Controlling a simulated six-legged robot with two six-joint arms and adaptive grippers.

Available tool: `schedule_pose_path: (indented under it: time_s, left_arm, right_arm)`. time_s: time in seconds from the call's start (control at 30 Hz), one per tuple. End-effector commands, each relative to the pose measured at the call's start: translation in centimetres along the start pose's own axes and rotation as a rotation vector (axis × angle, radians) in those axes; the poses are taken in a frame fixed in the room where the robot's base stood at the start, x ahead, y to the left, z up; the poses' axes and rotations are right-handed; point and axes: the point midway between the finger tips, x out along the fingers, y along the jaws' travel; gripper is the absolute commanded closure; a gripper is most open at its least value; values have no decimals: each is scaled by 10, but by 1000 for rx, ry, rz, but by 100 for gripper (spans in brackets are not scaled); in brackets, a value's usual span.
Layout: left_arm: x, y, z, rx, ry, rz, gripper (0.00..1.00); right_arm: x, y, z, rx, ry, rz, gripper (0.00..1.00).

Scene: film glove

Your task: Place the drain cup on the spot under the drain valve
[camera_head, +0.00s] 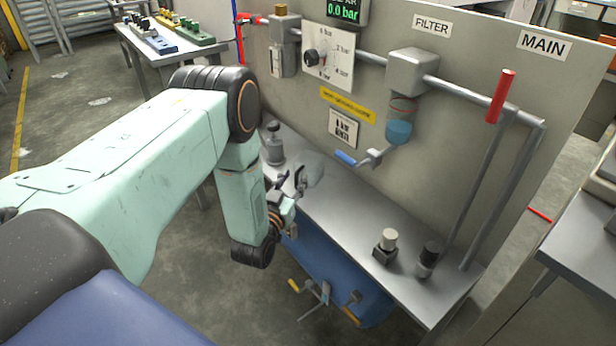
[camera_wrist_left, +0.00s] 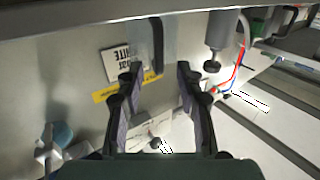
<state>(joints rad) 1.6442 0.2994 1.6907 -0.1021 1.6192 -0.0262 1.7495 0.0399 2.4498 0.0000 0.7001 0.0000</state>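A pale translucent cup-like thing (camera_head: 312,172), probably the drain cup, stands at the back of the grey bench near the wall. In the left wrist view it shows as a pale cup (camera_wrist_left: 182,38) with a dark upright handle, seen between my fingertips. My left gripper (camera_head: 291,182) is open, its two dark fingers apart on either side of the handle (camera_wrist_left: 157,45); I see no clear contact. A valve with a blue lever (camera_head: 346,158) hangs below the filter's blue bowl (camera_head: 398,131), to the right of the cup. I cannot make out a marked spot. My right gripper is not in view.
A grey canister (camera_head: 273,145) stands left of the cup. A white-capped fitting (camera_head: 386,245) and a black-capped one (camera_head: 428,259) stand at the bench's right. A blue tank (camera_head: 335,275) lies below. Pipes and a red lever (camera_head: 501,97) are at the right. The bench middle is clear.

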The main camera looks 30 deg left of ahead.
Motion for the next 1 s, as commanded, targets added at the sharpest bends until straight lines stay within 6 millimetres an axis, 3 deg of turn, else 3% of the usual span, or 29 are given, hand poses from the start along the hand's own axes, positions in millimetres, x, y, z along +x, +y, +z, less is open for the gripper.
schedule_pose_path:
  time_s: [0.27, 0.67, 1.0]
  left_arm:
    - [1, 2, 0, 0, -1, 0, 65]
    - [0, 2, 0, 0, -1, 0, 99]
    - [0, 2, 0, 0, -1, 0, 100]
  right_arm:
    - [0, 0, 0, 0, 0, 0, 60]
    - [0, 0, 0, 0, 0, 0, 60]
    - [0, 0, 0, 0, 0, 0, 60]
